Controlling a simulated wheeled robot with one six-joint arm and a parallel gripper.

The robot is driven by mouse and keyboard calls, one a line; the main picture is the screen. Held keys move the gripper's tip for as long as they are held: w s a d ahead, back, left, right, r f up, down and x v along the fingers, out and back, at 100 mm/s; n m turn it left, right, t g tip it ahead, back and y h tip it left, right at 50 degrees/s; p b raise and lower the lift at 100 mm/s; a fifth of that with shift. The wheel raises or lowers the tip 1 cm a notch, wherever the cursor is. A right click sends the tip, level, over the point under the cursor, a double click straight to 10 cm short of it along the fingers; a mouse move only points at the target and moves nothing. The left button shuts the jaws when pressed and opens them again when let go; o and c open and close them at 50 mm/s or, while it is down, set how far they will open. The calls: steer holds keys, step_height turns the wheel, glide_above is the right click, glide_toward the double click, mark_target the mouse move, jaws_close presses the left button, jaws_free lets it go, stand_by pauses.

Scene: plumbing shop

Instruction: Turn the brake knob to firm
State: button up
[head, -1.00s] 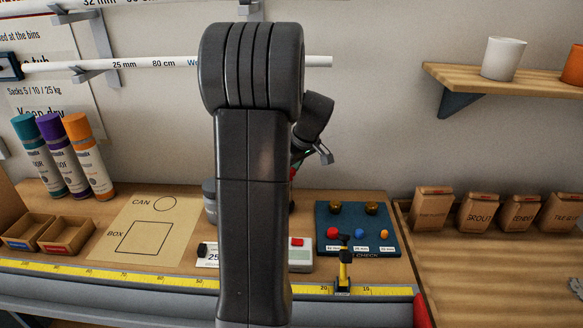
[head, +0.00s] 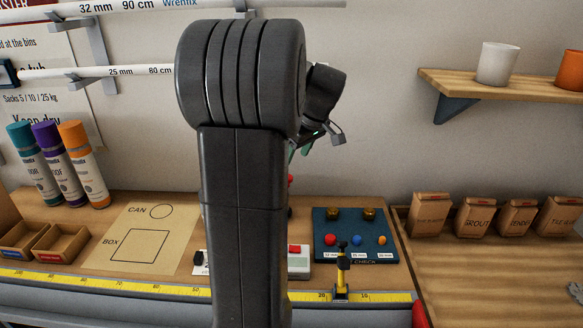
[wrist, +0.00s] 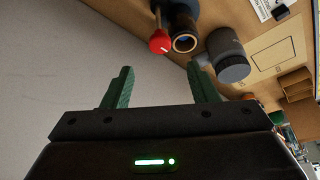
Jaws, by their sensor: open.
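A red knob (wrist: 159,42) with a pale mark shows at the top of the wrist view, beside a dark round body with an open pipe end (wrist: 184,42). It looks like the brake knob; I cannot read its setting. A bit of red (head: 290,181) shows past my arm in the head view, and the rest there is hidden. My gripper (wrist: 160,74) is open and empty, its two green fingers apart. The red knob lies beyond the fingertips, roughly between them in the picture, not held. In the head view my gripper is mostly hidden behind my arm.
A grey cylinder (wrist: 229,58) stands close to the right finger in the wrist view. The head view shows a blue check board (head: 320,249), a yellow-black tool (head: 342,270) on the tape edge, a wall pipe (head: 120,72), spray cans (head: 82,165) and small bins (head: 62,243).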

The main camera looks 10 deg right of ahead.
steer(key=v, duration=0.5)
steer(key=x, duration=1.4)
steer(key=shift+p, duration=0.3)
steer(key=shift+r, duration=0.1)
